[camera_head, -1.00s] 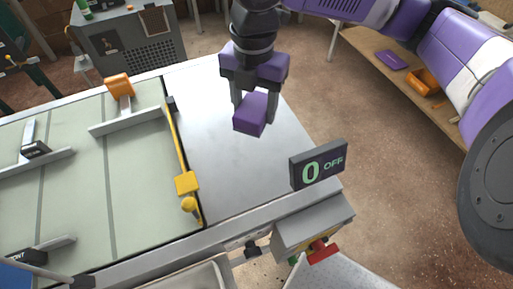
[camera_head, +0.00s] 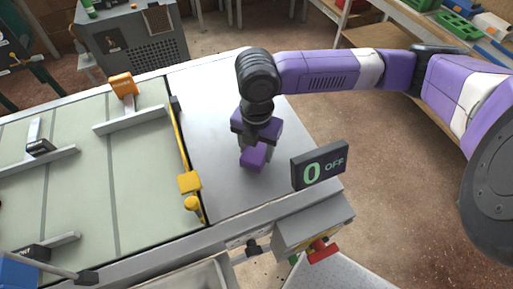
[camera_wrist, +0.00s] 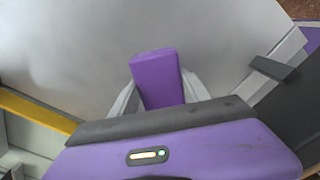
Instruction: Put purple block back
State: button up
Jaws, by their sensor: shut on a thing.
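The purple block (camera_head: 254,156) is held between the fingers of my gripper (camera_head: 257,150), over the bare grey metal surface (camera_head: 205,110) in the head view. In the wrist view the purple block (camera_wrist: 157,78) sticks out past my gripper (camera_wrist: 157,100), with a grey finger on each side of it. The block is low and near the surface; I cannot tell whether it touches it.
A yellow bar (camera_head: 180,150) borders the surface on the left, beside a pale green panel (camera_head: 75,195) with fixtures. A red switch (camera_head: 322,250) sits on the front box.

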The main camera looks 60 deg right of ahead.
aim_at(257, 149)
jog(key=shift+f, duration=0.1)
jog(key=shift+f, duration=0.15)
jog(key=o, duration=1.3)
notch_tip(257, 149, up, 12)
jog(key=shift+r+b, duration=0.2)
jog(key=shift+b, duration=0.15)
